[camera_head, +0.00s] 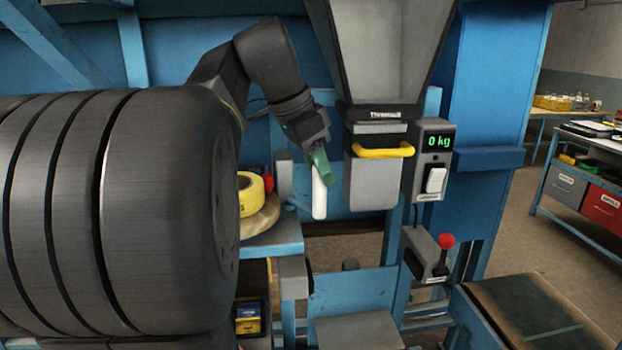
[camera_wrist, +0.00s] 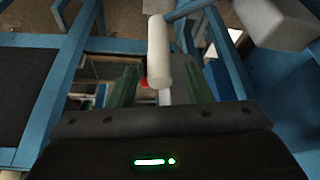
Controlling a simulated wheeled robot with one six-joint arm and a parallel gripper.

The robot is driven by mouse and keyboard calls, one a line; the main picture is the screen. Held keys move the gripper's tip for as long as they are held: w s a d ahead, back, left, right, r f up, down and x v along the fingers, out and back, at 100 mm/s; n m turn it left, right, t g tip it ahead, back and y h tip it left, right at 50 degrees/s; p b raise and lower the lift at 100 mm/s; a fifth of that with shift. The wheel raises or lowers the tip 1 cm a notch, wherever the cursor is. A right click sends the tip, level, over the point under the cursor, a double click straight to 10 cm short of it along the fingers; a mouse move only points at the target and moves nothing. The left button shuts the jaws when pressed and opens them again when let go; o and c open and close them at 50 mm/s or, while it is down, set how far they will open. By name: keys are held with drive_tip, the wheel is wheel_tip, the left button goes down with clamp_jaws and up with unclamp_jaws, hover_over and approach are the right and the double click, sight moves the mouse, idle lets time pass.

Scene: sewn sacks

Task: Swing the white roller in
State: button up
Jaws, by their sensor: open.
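The white roller (camera_head: 319,188) is a short white cylinder in the middle of the head view, standing close to upright just left of the grey hopper spout. It also shows in the wrist view (camera_wrist: 159,55), running lengthwise between the fingers. My gripper (camera_head: 319,165) has green fingers and points down at the roller's upper part. In the wrist view my gripper (camera_wrist: 160,85) is open, with one green finger on each side of the roller's near end. Whether either finger touches the roller I cannot tell.
A grey box with a yellow handle (camera_head: 383,151) hangs right of the roller. Beyond it are a display reading 0 kg (camera_head: 437,142) and a red-knobbed lever (camera_head: 445,241).

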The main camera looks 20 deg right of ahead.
drive_tip(key=shift+x, duration=1.45)
drive_tip(key=shift+c, duration=0.3)
clamp_jaws()
